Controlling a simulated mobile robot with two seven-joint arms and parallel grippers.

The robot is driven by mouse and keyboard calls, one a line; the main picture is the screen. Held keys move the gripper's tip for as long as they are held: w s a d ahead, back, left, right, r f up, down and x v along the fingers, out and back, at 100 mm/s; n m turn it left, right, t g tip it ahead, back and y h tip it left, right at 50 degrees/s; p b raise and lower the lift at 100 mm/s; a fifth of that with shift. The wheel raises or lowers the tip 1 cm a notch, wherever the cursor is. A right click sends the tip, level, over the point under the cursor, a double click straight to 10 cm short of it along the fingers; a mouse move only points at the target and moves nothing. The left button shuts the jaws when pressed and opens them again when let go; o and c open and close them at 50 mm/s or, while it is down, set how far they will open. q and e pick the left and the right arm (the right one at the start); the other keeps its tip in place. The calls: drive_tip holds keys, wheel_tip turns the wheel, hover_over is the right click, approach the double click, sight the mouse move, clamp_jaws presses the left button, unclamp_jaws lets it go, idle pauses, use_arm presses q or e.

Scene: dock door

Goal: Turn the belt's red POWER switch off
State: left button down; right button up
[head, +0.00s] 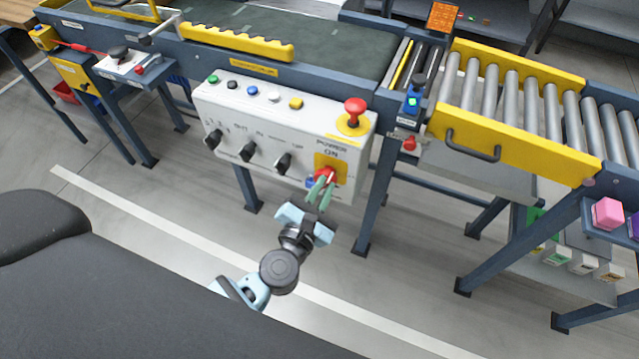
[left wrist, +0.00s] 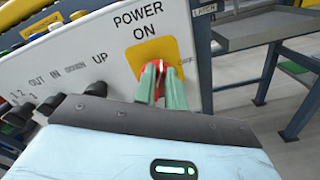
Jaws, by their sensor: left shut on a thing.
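The red POWER switch (head: 327,175) sits on a yellow plate at the lower right of the white control panel (head: 225,118), below the words POWER ON. My left gripper (head: 321,188) is at the switch, its green fingers shut on it. In the left wrist view the red switch (left wrist: 161,84) shows between and around the two green fingertips (left wrist: 160,82), in front of the yellow plate (left wrist: 150,55). The fingers hide much of the switch, and its exact angle is hard to tell. My right gripper is not in view.
A red emergency button (head: 354,112) stands above the switch. Several black knobs (head: 249,152) lie left of it and coloured buttons (head: 252,90) along the top. The belt (head: 300,38) runs behind, and a roller section (head: 520,90) with a yellow rail is at right. Open floor lies in front.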

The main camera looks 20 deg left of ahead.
use_arm(q)
drive_tip(key=shift+d+m+p, duration=0.15)
drive_tip(key=shift+m+p, duration=0.2)
drive_tip(key=shift+m, duration=0.55)
drive_tip(key=shift+d+f+m+p, duration=0.1)
drive_tip(key=shift+f+m+p, duration=0.3)
drive_tip(key=shift+m, duration=1.25)
drive_tip(key=shift+d+f+m+p, duration=0.15)
drive_tip(key=shift+m+p, duration=0.45)
drive_tip(key=shift+m, duration=1.1)
drive_tip(key=shift+d+f+m+p, duration=0.1)
drive_tip(key=shift+f+m+p, duration=0.3)
drive_tip(key=shift+m, duration=1.25)
drive_tip(key=c, duration=1.5)
unclamp_jaws()
drive_tip(key=shift+o, duration=0.2)
